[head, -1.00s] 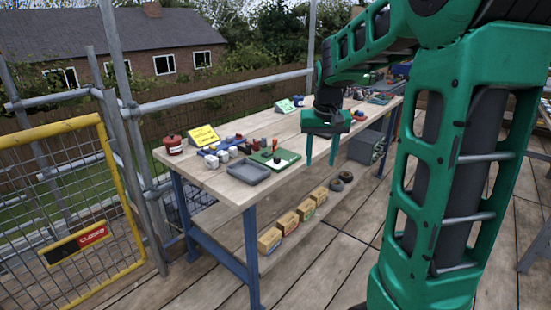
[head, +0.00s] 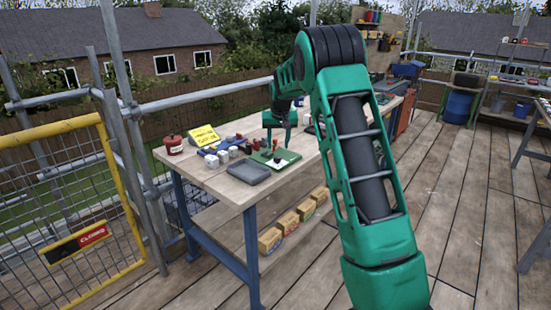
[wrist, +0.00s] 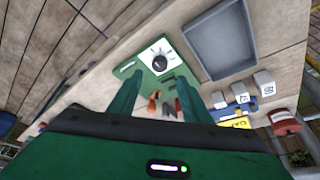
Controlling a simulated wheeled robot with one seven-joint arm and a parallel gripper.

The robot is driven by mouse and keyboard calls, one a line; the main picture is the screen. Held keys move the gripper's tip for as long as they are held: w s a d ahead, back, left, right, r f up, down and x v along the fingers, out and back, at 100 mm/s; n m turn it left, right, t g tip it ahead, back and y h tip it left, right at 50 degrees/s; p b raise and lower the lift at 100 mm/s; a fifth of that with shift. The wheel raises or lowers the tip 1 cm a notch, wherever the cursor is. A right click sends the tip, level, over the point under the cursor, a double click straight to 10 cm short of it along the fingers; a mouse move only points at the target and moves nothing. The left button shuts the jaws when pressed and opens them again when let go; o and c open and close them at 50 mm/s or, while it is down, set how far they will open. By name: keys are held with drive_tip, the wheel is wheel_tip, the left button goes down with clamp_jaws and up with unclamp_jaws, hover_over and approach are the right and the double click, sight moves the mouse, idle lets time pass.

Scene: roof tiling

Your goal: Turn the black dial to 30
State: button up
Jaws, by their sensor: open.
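The black dial (wrist: 159,59) is a round knob on a white face, set on a green board (wrist: 142,83) on the workbench. In the head view the dial (head: 277,160) is small and its board (head: 290,156) lies near the bench's front edge. I cannot read the scale or the dial's setting. My gripper (wrist: 157,76) is open and empty, its fingers pointing toward the board. In the head view my gripper (head: 278,143) is above the board, apart from the dial.
A grey tray (wrist: 218,42) lies beside the board. White blocks (head: 222,156), a yellow sign (head: 203,136) and a red tin (head: 172,149) stand at the left of the bench (head: 225,185). Orange-red upright items (wrist: 153,104) stand close behind the dial.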

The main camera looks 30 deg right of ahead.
sight(277, 157)
drive_tip(key=x, duration=0.8)
drive_tip(key=shift+f, duration=0.1)
drive_tip(key=shift+c, duration=0.6)
drive_tip(key=c, duration=0.9)
drive_tip(key=shift+a, duration=0.2)
drive_tip(key=shift+d, duration=0.15)
